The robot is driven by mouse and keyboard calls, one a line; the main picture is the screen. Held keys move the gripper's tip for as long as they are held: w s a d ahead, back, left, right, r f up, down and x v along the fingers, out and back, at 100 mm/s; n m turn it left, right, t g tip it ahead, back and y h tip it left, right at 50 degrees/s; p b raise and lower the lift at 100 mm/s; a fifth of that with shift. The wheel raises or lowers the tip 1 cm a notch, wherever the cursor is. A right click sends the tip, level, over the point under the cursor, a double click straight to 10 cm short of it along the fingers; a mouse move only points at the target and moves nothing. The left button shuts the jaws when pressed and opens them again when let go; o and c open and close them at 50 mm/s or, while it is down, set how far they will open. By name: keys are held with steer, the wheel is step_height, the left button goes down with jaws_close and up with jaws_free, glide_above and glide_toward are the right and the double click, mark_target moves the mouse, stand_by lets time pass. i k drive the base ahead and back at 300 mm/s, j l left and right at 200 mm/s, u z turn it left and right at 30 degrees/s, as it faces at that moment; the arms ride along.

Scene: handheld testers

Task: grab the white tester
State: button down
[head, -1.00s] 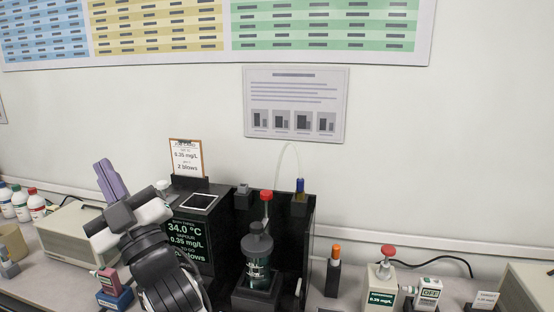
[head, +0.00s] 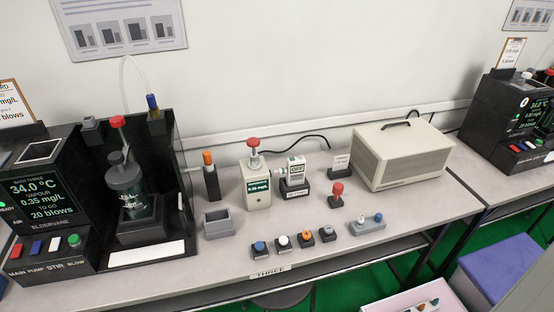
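A small white tester (head: 296,168) with a dark display stands upright in a dark cradle (head: 295,190) on the bench, right of the centre of the head view. Its lettering is too small to read surely. A larger cream device (head: 257,190) with a red knob on top and a lit green display stands just left of it. My gripper and arm are outside the head view.
A black bath station (head: 45,215) with a glass vessel stands at left. An orange-capped pen-like item (head: 210,176) and an open grey box (head: 217,223) are near. Several small buttons (head: 283,242) line the front edge. A beige case (head: 403,155) stands right.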

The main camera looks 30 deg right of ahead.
mark_target(295, 175)
steer(key=i+z, duration=0.1)
steer(key=z, duration=0.25)
steer(key=j+z, duration=0.1)
steer(key=z, duration=0.25)
steer(key=i+j+z, duration=0.1)
steer(key=z, duration=0.25)
